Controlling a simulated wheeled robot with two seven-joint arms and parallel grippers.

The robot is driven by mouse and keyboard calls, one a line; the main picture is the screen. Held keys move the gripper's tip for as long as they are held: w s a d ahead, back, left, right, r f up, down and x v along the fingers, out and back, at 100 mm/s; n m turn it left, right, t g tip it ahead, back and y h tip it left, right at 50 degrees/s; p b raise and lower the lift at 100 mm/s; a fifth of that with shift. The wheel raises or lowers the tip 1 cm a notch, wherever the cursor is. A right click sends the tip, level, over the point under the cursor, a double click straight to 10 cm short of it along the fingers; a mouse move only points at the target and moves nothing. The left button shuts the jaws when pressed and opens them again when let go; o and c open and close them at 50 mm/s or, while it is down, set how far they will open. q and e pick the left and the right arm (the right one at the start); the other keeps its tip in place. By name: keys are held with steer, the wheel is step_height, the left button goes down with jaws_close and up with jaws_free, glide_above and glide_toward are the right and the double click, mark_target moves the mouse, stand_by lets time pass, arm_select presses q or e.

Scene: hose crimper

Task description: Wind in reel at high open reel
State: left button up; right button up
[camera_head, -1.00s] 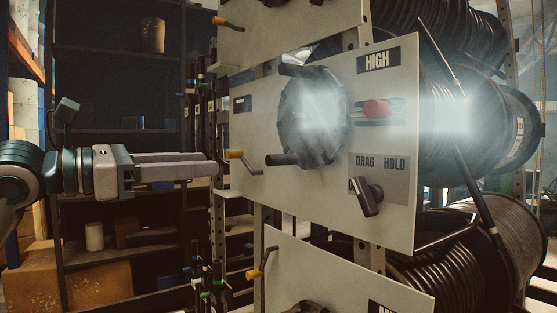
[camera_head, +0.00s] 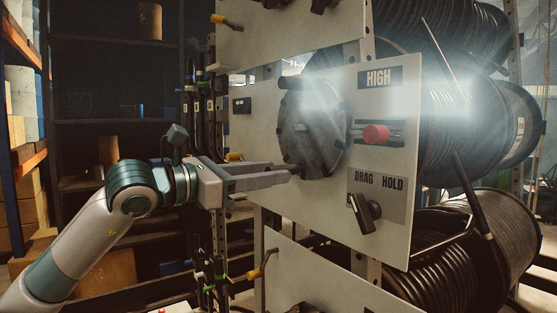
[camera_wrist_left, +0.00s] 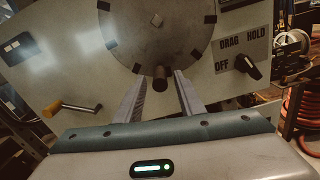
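The high reel's panel (camera_head: 386,235) is pale and carries a HIGH label (camera_head: 378,78). A dark round disc (camera_head: 312,128) with a stubby handle at its lower edge is on the panel; in the left wrist view the handle (camera_wrist_left: 160,78) lies between my fingers. My left gripper (camera_head: 293,172) reaches in from the left, its fingertips at the handle. In the left wrist view the left gripper (camera_wrist_left: 163,82) has its fingers apart, with a gap visible beside the handle. A red knob (camera_head: 376,133) and a black DRAG/HOLD switch (camera_head: 364,211) are to the right. The right gripper is not in view.
Large reels of black hose (camera_head: 455,245) stand behind the panel. Other pale panels are above and below (camera_head: 320,285). A small yellow-handled crank (camera_wrist_left: 72,108) sticks out left of the disc. Shelving (camera_head: 30,110) stands at the left.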

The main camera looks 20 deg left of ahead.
arm_select(q)
steer(key=shift+p+x, duration=0.45)
steer(key=shift+x, duration=1)
jaws_close()
steer(key=shift+f, duration=0.1)
